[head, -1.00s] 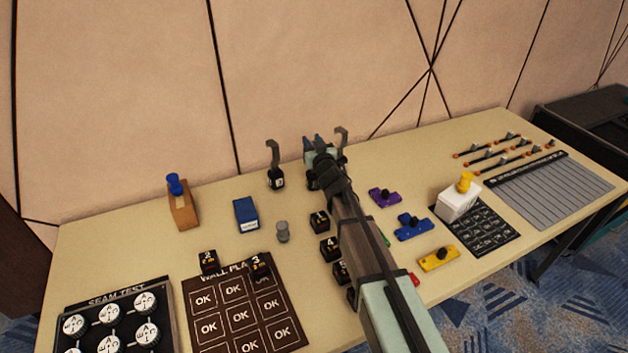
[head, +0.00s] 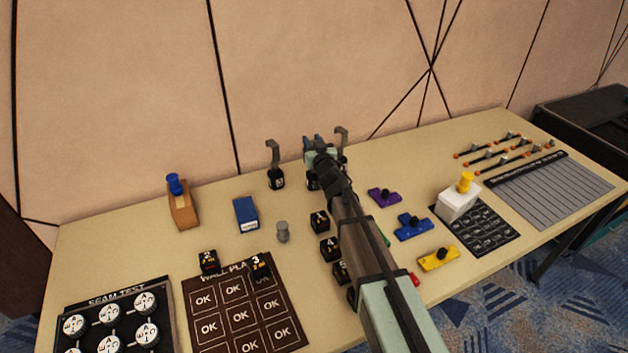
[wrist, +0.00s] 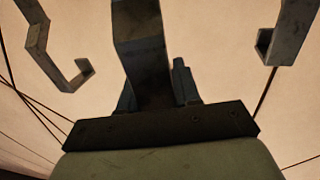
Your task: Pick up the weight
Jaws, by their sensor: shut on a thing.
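Three hooked pieces with black bases stand in a row near the wall: a left one (head: 276,168), a middle one (head: 312,183) and a right one (head: 342,138), partly hidden by my arm. My gripper (head: 314,142) is at the middle one. In the wrist view, the grey upright of the middle piece (wrist: 140,45) rises between the fingers of my gripper (wrist: 155,92), which are shut on it. Its top runs out of that view. A small grey knobbed cylinder (head: 282,232), which looks like a weight, stands apart on the table, untouched.
A blue box (head: 246,215) and a wooden block with a blue knob (head: 182,205) stand to the left. Several black numbered cubes (head: 330,249) stand beside my arm. Coloured knobbed pieces (head: 412,228) and a white block (head: 459,204) are to the right. The wall is close behind.

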